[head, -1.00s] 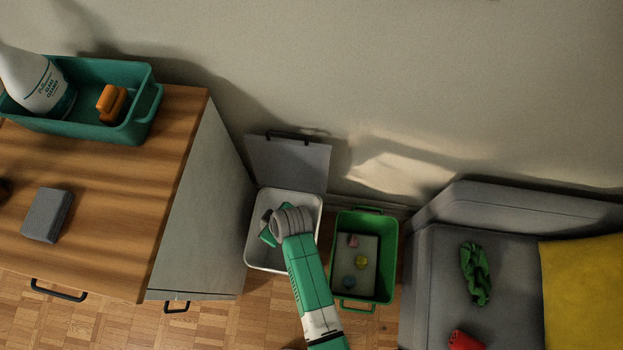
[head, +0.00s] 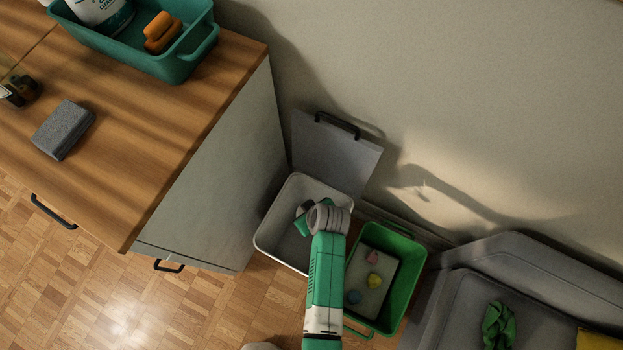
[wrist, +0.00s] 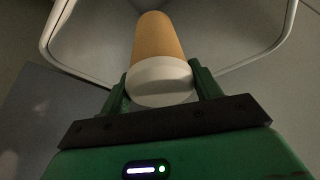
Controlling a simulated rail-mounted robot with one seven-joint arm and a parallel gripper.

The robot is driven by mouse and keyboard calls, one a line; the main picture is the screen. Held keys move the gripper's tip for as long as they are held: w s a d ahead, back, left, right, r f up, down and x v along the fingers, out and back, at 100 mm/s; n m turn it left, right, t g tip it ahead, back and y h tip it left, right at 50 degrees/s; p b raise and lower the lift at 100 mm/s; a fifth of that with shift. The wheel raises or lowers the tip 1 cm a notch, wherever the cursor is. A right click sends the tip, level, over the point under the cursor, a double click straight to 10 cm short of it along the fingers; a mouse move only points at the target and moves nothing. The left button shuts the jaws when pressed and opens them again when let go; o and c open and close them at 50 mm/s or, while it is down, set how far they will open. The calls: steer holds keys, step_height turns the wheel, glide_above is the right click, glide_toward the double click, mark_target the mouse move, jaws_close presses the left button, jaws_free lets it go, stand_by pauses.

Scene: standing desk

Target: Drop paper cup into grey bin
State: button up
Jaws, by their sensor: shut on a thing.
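The paper cup (wrist: 157,38) has a tan body and a white lid. In the wrist view my gripper (wrist: 162,82) is shut on it at the lid end, with one finger on each side. The cup's body points away from my gripper. The grey bin (head: 277,207) stands on the floor beside the cabinet with its lid (head: 336,158) swung up. In the head view my gripper (head: 304,219) is over the bin's opening, and the cup is hidden there. The bin's pale rim also shows around the cup in the wrist view (wrist: 248,64).
A green bin (head: 403,287) with several small coloured items stands just right of the grey bin. The wooden-topped cabinet (head: 213,192) rises close on the left, carrying a teal tray (head: 188,63) and a grey block (head: 63,130). A grey sofa (head: 480,311) is at the right.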

steer(key=o, duration=1)
steer(key=shift+o, duration=0.2)
steer(key=p+v, duration=0.4)
steer(key=v, duration=0.3)
steer(key=shift+s+d+r+p, duration=0.15)
steer(key=shift+r+p, duration=0.15)
steer(key=shift+r, duration=0.05)
